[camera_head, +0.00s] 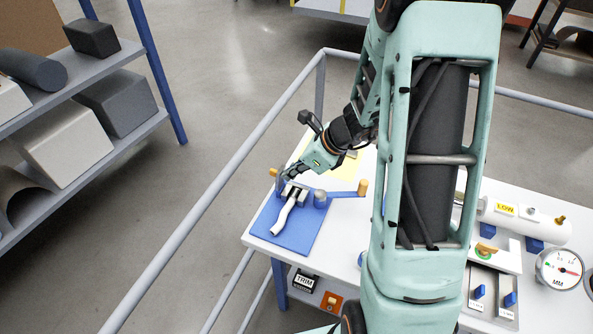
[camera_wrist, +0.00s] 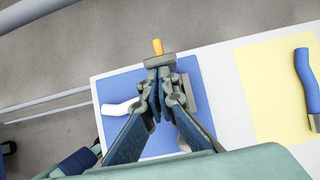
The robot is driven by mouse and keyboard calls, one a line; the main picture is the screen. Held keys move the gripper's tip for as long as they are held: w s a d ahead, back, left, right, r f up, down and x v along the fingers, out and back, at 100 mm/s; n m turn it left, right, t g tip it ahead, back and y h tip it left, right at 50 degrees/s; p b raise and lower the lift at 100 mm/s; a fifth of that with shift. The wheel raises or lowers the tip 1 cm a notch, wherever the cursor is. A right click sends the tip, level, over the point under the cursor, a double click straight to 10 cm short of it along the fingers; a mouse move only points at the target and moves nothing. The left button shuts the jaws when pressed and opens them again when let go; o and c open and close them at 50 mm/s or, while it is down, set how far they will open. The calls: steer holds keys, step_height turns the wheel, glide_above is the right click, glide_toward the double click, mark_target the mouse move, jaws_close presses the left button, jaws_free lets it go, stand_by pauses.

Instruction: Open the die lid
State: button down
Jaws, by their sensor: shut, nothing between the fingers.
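The die sits on a blue base plate (camera_head: 297,240) at the left end of the white table; the plate also shows in the wrist view (camera_wrist: 120,88). A grey block with an orange handle (camera_wrist: 157,47), apparently the lid, is at the plate's far edge in the wrist view. The handle also shows in the head view (camera_head: 273,172). My gripper (camera_wrist: 161,78) is shut and empty, its fingertips right by the grey block; I cannot tell if they touch. A white bent tube (camera_head: 283,217) lies by the die and extends over the plate. My fingers hide much of the die.
A blue lever with an orange knob (camera_head: 362,187) stands right of the die. A yellow mat (camera_wrist: 268,85) holds a blue bent tube (camera_wrist: 308,80). A white cylinder (camera_head: 535,225) and gauge (camera_head: 559,268) are at the right. A grey rail (camera_head: 215,190) runs left of the table.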

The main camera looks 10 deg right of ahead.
steer(key=shift+w+a+r, duration=0.2)
steer(key=shift+w+a, duration=0.15)
steer(key=shift+a, duration=0.2)
steer(key=shift+w+a, duration=0.1)
stand_by(0.3)
step_height(320, 180, up, 10)
steer(key=d+p, duration=0.1)
steer(key=p, duration=0.3)
steer(key=shift+s+p, duration=0.4)
steer(key=shift+s, duration=0.05)
